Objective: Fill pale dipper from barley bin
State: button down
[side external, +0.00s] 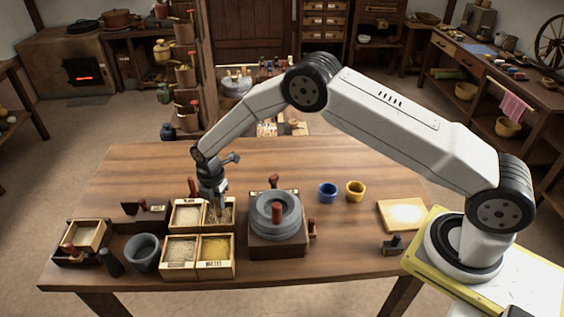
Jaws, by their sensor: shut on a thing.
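My gripper (218,208) points down into the back right bin (231,224) of a block of grain bins. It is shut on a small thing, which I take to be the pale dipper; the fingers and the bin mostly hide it. I cannot tell whether it holds grain. The back right bin holds pale tan grain. Its label is too small to read, so I cannot confirm that it is the barley bin.
Bins with pale grain (180,250) and yellow grain (215,247) stand in front. A stone quern (276,222) stands to the right, with a blue cup (328,192) and yellow cup (355,190) beyond. A grey mortar (142,252) and wooden tray (103,238) stand left.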

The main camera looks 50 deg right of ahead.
jog(key=shift+r, duration=3.9)
